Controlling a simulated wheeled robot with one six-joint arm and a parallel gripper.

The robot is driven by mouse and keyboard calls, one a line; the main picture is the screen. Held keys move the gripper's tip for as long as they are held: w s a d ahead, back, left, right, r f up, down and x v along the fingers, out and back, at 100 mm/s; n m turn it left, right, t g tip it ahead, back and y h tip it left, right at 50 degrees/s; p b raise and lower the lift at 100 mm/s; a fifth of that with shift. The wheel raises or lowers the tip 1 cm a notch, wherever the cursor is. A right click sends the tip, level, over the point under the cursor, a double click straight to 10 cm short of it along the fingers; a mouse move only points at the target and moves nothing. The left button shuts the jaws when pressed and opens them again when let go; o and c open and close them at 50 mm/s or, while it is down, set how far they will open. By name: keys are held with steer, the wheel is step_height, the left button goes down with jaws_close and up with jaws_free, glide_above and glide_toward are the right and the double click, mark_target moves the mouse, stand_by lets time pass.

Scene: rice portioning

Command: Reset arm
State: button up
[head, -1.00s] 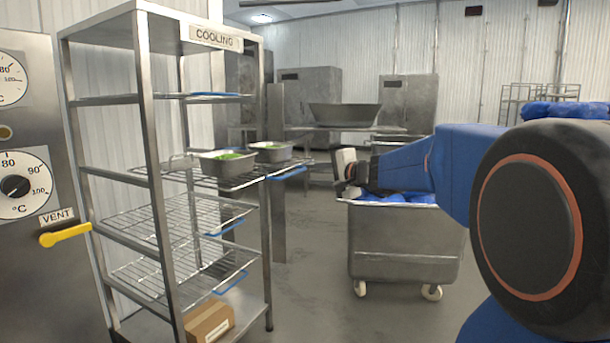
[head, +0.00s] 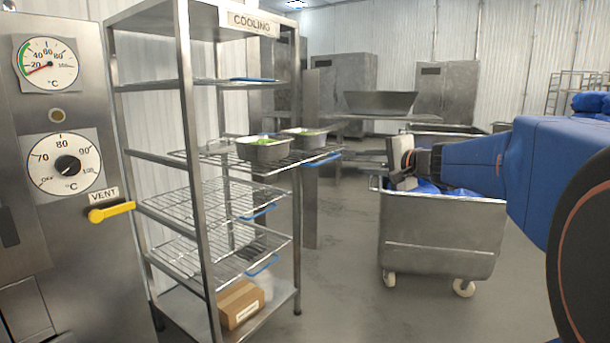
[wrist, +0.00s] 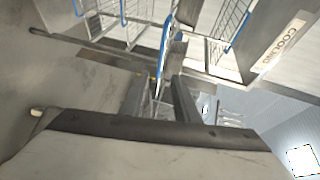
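My arm reaches in from the right in the head view, with my gripper (head: 376,160) at its left end, in front of the wheeled steel bin. The fingers are small and hard to make out there. In the wrist view my gripper (wrist: 158,92) shows two dark fingers apart with a gap between them, and nothing is held. Beyond the fingers are the wire shelves and the COOLING sign (wrist: 279,45), seen tilted.
The cooling rack (head: 190,190) at left holds two pans, the nearer one (head: 262,152) with green contents, on a pulled-out wire shelf. A wheeled bin (head: 440,235) with blue bags stands at right. A cabinet with dials and a yellow vent handle (head: 111,212) is far left. Floor between is clear.

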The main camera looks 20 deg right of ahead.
steer(key=shift+a, duration=0.1)
steer(key=s+a+f+n+g+y, duration=0.1)
steer(key=s+a+f+n+g, duration=0.65)
steer(key=s+a+f, duration=0.85)
steer(key=s+f+n+g+h, duration=0.1)
steer(key=s+f+n+h, duration=0.1)
steer(key=s+f, duration=0.4)
steer(key=s+d+f+n+g+h, duration=0.1)
steer(key=s+f+n, duration=0.4)
steer(key=s, duration=0.5)
steer(key=shift+s+d+f+g+h, duration=0.2)
steer(key=shift+s+f+g+h, duration=0.1)
steer(key=shift+f+g+h, duration=0.45)
steer(key=shift+d, duration=0.1)
